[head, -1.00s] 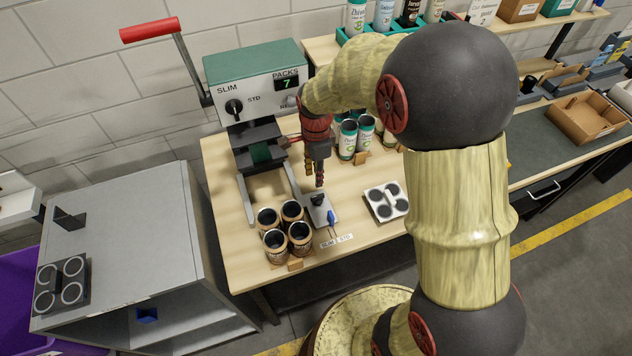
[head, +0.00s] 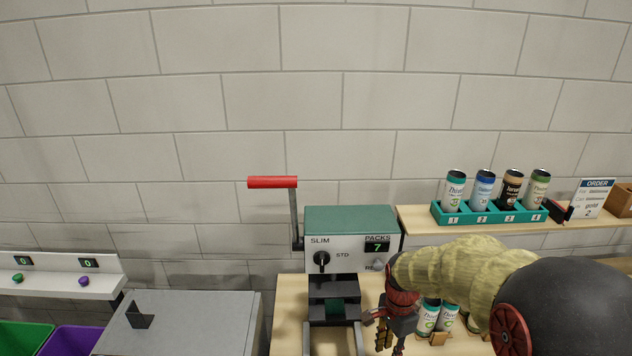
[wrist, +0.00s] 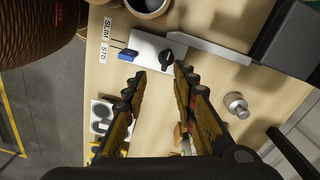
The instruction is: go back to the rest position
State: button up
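My gripper (wrist: 160,80) is open and empty in the wrist view, its two fingers apart above the wooden table (wrist: 110,75). Past the fingertips lies a white switch plate (wrist: 150,50) with a black knob and a blue lever. In the head view my gripper (head: 390,345) hangs at the bottom edge, just right of the packing machine (head: 350,232). The machine has a green top, a red-handled lever (head: 272,182) raised at its left, a SLIM/STD knob and a display reading 7.
Several cans stand in a teal rack (head: 490,214) on the shelf, beside an ORDER card (head: 590,198). More cans (head: 428,316) stand behind my gripper. A grey cabinet (head: 180,315) is left of the table. Green and purple bins (head: 75,340) sit at the lower left.

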jog(key=s+r+n+t+b, duration=0.6)
jog(key=s+r+n, duration=0.8)
jog(key=s, duration=0.5)
jog(key=shift+s+a+r, duration=0.35)
jog(key=shift+a+r, duration=0.05)
jog(key=shift+r, duration=0.55)
jog(key=shift+r, duration=0.2)
jog(key=shift+p, duration=0.5)
